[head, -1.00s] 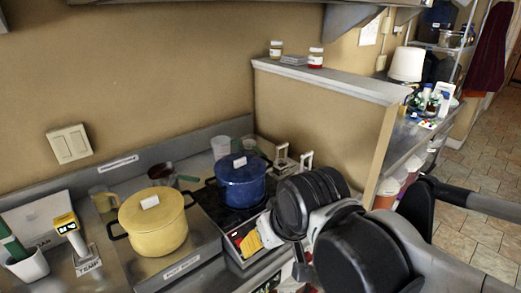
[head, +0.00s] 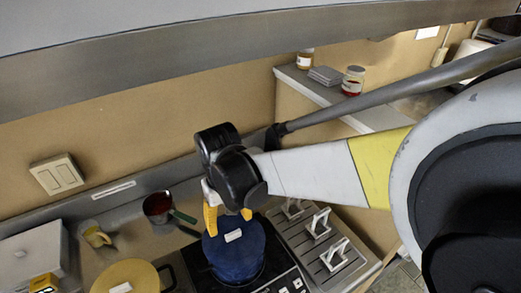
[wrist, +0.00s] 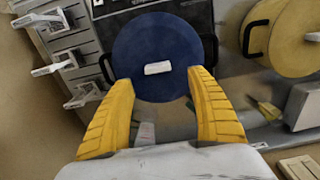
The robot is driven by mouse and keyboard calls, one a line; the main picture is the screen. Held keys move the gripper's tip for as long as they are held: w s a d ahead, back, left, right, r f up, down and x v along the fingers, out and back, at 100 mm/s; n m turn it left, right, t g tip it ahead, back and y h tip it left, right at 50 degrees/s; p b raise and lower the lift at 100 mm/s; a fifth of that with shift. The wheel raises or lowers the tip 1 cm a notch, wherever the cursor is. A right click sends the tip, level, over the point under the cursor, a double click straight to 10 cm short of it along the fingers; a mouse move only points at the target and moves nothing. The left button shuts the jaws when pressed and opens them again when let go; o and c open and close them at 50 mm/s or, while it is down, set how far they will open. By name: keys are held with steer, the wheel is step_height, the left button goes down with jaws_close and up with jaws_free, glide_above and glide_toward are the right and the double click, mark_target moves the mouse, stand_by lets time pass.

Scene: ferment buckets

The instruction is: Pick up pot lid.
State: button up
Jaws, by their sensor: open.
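The blue pot lid (wrist: 172,38) with a white block handle (wrist: 158,68) lies on the blue pot. In the head view the blue lid (head: 240,250) and its handle (head: 233,235) show below my gripper (head: 228,207). In the wrist view my gripper (wrist: 162,100) has two yellow fingers spread wide, with nothing between them. The fingertips are near the lid's edge in that picture, and the handle sits beyond them, roughly centred. I cannot tell the exact height over the lid. A yellow pot lid (head: 128,278) with its own white handle is to the left.
A rack with white handles (head: 320,238) stands right of the blue pot. Jars (head: 352,82) sit on the ledge, and a shelf (head: 180,80) hangs overhead.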

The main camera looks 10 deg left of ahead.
mark_target(233, 233)
steer(key=f, duration=0.6)
steer(key=shift+d+f+b, duration=0.25)
steer(key=shift+f+b, duration=0.05)
steer(key=c, duration=1.4)
steer(key=shift+o, duration=0.2)
